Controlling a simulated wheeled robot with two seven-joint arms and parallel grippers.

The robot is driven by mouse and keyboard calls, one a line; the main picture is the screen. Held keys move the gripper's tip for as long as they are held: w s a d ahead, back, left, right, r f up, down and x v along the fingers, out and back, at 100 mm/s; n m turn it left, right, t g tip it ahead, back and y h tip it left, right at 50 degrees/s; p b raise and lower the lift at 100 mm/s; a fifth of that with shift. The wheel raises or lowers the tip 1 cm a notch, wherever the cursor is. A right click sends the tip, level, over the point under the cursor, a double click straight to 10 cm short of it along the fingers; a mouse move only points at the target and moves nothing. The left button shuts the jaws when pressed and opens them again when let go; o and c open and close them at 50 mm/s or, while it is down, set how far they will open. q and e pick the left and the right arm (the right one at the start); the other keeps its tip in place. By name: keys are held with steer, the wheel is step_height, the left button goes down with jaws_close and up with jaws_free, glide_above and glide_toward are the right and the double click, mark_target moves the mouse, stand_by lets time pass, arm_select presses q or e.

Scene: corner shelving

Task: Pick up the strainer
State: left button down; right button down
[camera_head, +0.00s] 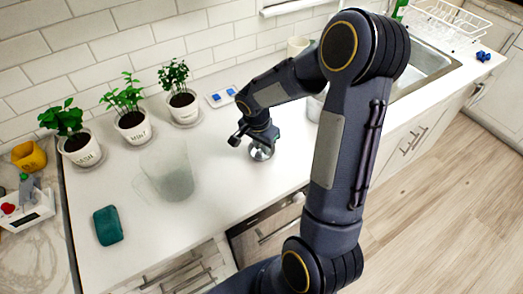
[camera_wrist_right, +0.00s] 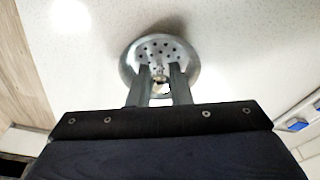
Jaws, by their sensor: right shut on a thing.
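The strainer (camera_head: 261,151) is a small round metal piece with holes, on or just above the white counter; I cannot tell which. In the right wrist view the strainer (camera_wrist_right: 150,50) sits at the fingertips, its perforated face and rim showing. My right gripper (camera_head: 258,140) is above it in the head view, partly hidden by its own wrist. In the wrist view the right gripper (camera_wrist_right: 159,76) has its two fingers shut on the strainer's middle. My left gripper is not in view.
Potted plants (camera_head: 132,122) line the wall. A clear glass container (camera_head: 170,175) and a teal sponge (camera_head: 108,225) are on the left of the counter (camera_head: 215,205). A sink (camera_head: 425,65) and a white dish rack (camera_head: 450,18) are at the right. Free counter lies around the strainer.

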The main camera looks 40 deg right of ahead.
steer(key=shift+w+r, duration=0.1)
steer(key=shift+r, duration=0.45)
step_height(320, 180, up, 2)
steer(key=shift+r, duration=0.25)
steer(key=s+a+r+b, duration=0.3)
steer(key=s+r, duration=0.6)
steer(key=s, duration=0.5)
steer(key=shift+a+r, duration=0.2)
